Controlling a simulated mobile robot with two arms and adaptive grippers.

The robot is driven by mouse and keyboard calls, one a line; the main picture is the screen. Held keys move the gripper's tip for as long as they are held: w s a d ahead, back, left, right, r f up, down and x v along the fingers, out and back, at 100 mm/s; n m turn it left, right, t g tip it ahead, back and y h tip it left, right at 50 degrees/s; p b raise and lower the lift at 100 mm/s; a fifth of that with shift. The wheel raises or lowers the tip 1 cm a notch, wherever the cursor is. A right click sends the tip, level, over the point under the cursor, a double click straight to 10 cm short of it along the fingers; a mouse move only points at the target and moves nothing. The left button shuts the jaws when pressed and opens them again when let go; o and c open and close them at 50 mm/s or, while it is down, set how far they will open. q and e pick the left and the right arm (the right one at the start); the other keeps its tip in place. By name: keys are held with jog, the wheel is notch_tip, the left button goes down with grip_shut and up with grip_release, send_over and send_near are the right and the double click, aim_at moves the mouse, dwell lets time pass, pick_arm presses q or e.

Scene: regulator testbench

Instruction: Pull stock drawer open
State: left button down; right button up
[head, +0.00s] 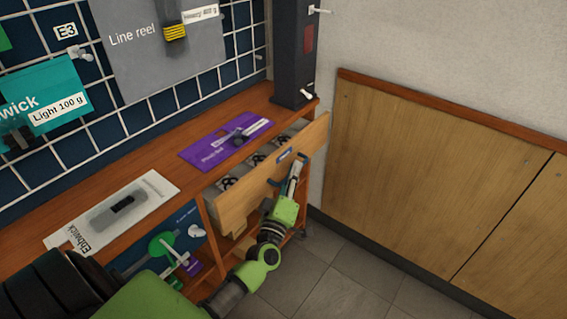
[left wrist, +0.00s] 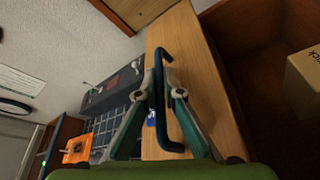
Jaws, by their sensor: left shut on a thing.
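The stock drawer (head: 250,192) has a light wooden front and stands partly out of the wooden counter, with several dark round items showing inside. Its front also fills the middle of the left wrist view (left wrist: 212,85). The dark blue bar handle (left wrist: 160,100) is fixed to this front. My left gripper (head: 295,172) is at the drawer front in the head view. In the left wrist view its fingers (left wrist: 163,94) are on either side of the handle, shut on it. My right gripper is in neither view.
The counter top (head: 150,158) carries a purple card (head: 225,141) and a white card with a dark device (head: 115,212). A dark post (head: 294,50) rises behind the drawer. Wood wall panels (head: 430,180) stand to the right. The tiled floor (head: 345,280) before them is clear.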

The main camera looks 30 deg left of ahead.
pick_arm(q)
jog(key=s+d+p, duration=0.1)
jog(key=d+p, duration=0.1)
jog(key=d, duration=1)
jog(key=shift+d, duration=0.25)
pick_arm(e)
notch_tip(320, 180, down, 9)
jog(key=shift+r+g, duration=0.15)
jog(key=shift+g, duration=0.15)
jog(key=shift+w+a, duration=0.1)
pick_arm(q)
jog(key=c, duration=2.4)
grip_release()
jog(key=shift+c, duration=0.2)
jog(key=v, duration=1.2)
